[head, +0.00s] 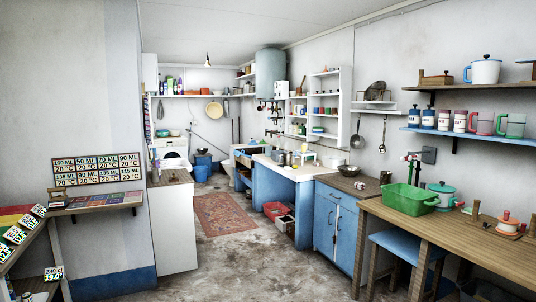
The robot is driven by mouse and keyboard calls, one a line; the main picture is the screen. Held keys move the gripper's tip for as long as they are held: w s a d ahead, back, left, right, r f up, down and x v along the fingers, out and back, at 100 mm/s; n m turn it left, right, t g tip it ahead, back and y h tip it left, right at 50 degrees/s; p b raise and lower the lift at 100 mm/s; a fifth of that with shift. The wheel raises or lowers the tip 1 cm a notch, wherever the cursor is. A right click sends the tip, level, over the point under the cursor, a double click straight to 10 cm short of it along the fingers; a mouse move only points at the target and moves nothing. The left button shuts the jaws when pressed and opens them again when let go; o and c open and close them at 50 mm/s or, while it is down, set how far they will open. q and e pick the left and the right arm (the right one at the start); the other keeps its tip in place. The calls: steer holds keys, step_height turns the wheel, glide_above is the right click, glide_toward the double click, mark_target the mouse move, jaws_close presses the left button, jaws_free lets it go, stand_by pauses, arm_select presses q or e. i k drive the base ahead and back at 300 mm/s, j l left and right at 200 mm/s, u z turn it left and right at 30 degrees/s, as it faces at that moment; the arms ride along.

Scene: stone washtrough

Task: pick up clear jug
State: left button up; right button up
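I cannot make out a clear jug in the head view. Several small items stand on the white-topped counter (284,170) at the back, too small to tell apart. Neither of my grippers shows.
A green basket (408,199) and a teal lidded pot (440,193) stand on the wooden table (470,240) at right, with a blue stool (400,247) under it. Mugs line the blue shelf (466,139). A patterned rug (226,214) lies on the mostly open floor (228,265).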

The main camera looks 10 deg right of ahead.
mark_target(268, 149)
steer(key=i+l+z, duration=0.35)
steer(key=i, duration=0.25)
steer(key=i+z, duration=0.35)
steer(key=i, duration=0.3)
steer(key=i+u, duration=0.2)
steer(key=i, duration=0.35)
steer(key=i+l+u, duration=0.15)
steer(key=i, duration=0.4)
steer(key=i+l+u, duration=0.2)
steer(key=i, duration=0.35)
steer(key=i+l+u, duration=0.2)
steer(key=i, duration=0.35)
steer(key=i+j, duration=0.1)
steer(key=i, duration=0.65)
steer(key=i+j, duration=0.15)
steer(key=i, duration=0.65)
steer(key=i+l, duration=1.45)
steer(key=i+j+z, duration=0.2)
steer(key=z, duration=0.5)
steer(key=i+j+z, duration=0.25)
steer(key=j, duration=0.2)
steer(key=i+j+z, duration=0.2)
steer(key=j, duration=0.25)
steer(key=j+z, duration=0.25)
steer(key=j, duration=0.2)
steer(key=i+j+z, duration=0.1)
steer(key=j+z, duration=0.15)
steer(key=j, duration=0.25)
